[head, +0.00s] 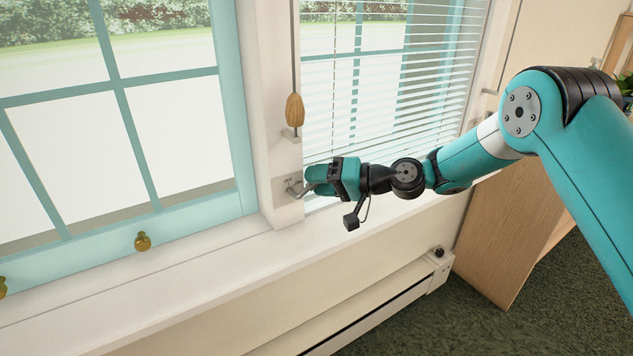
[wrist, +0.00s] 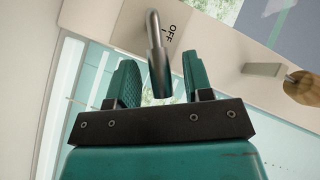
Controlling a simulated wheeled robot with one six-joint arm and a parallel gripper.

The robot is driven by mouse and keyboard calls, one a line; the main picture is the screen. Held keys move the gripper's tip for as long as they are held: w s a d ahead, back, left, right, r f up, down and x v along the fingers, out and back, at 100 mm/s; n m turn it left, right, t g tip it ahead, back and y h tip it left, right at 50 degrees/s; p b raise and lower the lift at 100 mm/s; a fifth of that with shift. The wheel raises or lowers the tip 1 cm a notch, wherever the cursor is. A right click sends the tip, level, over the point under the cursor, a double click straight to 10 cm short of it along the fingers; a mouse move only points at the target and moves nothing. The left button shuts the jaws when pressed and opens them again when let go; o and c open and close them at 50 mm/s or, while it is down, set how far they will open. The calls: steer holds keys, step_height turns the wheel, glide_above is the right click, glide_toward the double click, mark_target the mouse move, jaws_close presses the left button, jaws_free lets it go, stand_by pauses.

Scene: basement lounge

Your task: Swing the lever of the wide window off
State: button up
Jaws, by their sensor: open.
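The lever (wrist: 157,55) is a grey metal rod on a pale plate (wrist: 185,28) marked OFF, in the wrist view. My gripper (wrist: 158,82) is open, with one teal finger on each side of the lever's end; I see no clear contact. In the head view the lever (head: 296,191) sticks out from the white post between two windows, just left of my gripper (head: 311,183). The larger window (head: 118,80) has a teal frame and stands left of the post. The fingertips are partly hidden in the head view.
A wooden cord pull (head: 295,110) hangs by a small bracket above the lever. Blinds (head: 420,115) cover the window behind my arm. A white sill (head: 150,275) runs below, with a brass knob (head: 142,241) on the window frame. A wooden cabinet (head: 510,240) stands right.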

steer(key=shift+w+a, duration=0.1)
steer(key=shift+a, duration=0.3)
jaws_close()
